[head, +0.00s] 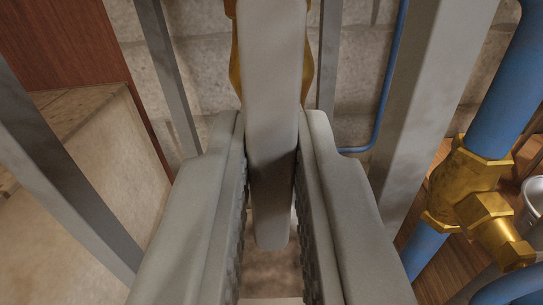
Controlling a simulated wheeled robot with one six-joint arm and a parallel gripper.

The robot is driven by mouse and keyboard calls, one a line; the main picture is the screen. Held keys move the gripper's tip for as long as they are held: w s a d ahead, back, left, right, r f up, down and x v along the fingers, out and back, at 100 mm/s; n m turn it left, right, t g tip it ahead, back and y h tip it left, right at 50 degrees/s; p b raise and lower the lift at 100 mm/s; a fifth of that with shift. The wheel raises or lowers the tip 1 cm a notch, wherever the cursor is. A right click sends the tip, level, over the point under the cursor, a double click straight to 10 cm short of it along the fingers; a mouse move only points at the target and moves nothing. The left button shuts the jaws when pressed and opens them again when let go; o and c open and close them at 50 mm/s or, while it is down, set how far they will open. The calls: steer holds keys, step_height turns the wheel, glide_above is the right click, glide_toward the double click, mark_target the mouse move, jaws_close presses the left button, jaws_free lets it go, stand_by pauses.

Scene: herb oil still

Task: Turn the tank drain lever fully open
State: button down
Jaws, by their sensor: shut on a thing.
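The drain lever (273,90) is a flat grey bar running down the middle of the head view. Its rounded free end hangs between the ridged finger pads. My gripper (271,185) is shut on the lever, with one grey finger on each side of it. Behind the lever's upper part, brass edges of a valve body (237,70) show on both sides. Most of that valve and the lever's pivot are hidden by the lever or lie beyond the top edge.
Grey metal posts stand left (168,70) and right (430,90) of the gripper. A brass valve fitting (465,190) on a blue pipe (510,80) is at right. A thin blue pipe (388,90) runs along the stone wall (215,75). A pale block (95,190) is at left.

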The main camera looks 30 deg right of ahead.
steer(key=shift+n, duration=0.7)
steer(key=c, duration=1.5)
jaws_free()
steer(key=shift+o, duration=0.2)
steer(key=v, duration=1.7)
steer(key=shift+a, duration=0.2)
steer(key=shift+s, duration=0.15)
